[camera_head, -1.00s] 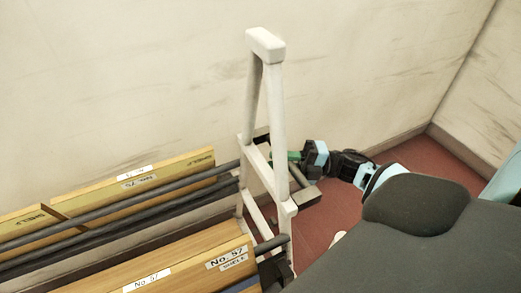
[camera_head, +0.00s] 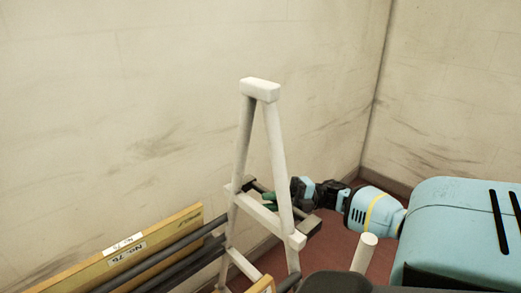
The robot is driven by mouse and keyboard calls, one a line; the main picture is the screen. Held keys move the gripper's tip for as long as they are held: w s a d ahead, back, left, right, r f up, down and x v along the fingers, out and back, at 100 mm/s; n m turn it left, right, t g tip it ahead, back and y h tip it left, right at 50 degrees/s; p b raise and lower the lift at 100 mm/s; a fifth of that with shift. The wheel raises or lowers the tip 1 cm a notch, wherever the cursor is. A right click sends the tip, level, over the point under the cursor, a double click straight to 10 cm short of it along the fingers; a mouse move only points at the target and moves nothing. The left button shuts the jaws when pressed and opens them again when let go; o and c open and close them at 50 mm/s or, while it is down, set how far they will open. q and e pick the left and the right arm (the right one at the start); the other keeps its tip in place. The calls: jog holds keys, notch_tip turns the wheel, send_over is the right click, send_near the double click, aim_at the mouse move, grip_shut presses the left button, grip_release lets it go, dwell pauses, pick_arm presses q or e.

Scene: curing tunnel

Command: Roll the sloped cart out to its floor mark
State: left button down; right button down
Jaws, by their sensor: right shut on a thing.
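The sloped cart has a white A-shaped end frame (camera_head: 272,150) with dark rails and yellow-brown boards running off to the lower left. My right gripper (camera_head: 272,201) is at the far side of this frame, just behind its right leg. It is shut on a dark bar of the cart, with green showing at the grip; the frame leg partly hides the contact. My left gripper is out of view. The floor mark is not seen.
A pale wall (camera_head: 120,110) stands close behind the cart and meets another wall at a corner on the right. A little red floor (camera_head: 335,245) shows between cart and wall. A short white post (camera_head: 364,252) stands at lower right.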

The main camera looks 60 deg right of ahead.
jog(key=shift+s+d, duration=0.1)
jog(key=shift+d, duration=0.35)
jog(key=shift+d+r, duration=0.1)
jog(key=shift+d, duration=0.05)
jog(key=c, duration=1.7)
grip_release()
jog(key=o, duration=0.4)
jog(key=shift+d, duration=0.15)
